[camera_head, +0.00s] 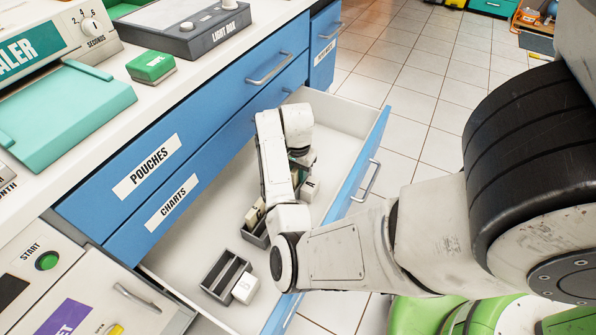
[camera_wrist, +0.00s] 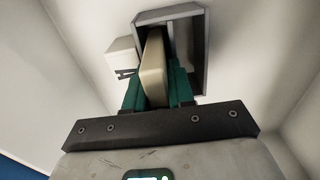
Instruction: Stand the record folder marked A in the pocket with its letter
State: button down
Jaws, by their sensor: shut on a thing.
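My gripper (camera_wrist: 153,88) has its green fingers shut on a cream record folder (camera_wrist: 154,66). The folder's far end overlaps one side of a grey pocket rack (camera_wrist: 200,40); I cannot tell how deep it is in. In the head view my gripper (camera_head: 299,168) is down in the open drawer (camera_head: 190,255), mostly hidden by my arm. The held folder's letter is not visible.
A grey rack (camera_head: 221,270) with a lettered white block (camera_head: 245,288) sits nearer the drawer's front-left end. Another grey rack (camera_head: 256,236) holds cream folders (camera_head: 255,212), partly behind my arm. The drawer walls stand close around. The counter (camera_head: 165,85) is above left.

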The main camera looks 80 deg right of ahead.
jog(key=shift+s+a+f, duration=0.15)
jog(key=shift+a+f, duration=0.05)
jog(key=shift+f, duration=0.3)
jog(key=c, duration=0.9)
grip_release()
notch_tip(320, 180, up, 12)
jog(key=p, duration=0.3)
jog(key=shift+d+f+p, duration=0.1)
jog(key=shift+d+p, duration=0.05)
jog(key=shift+p, duration=0.25)
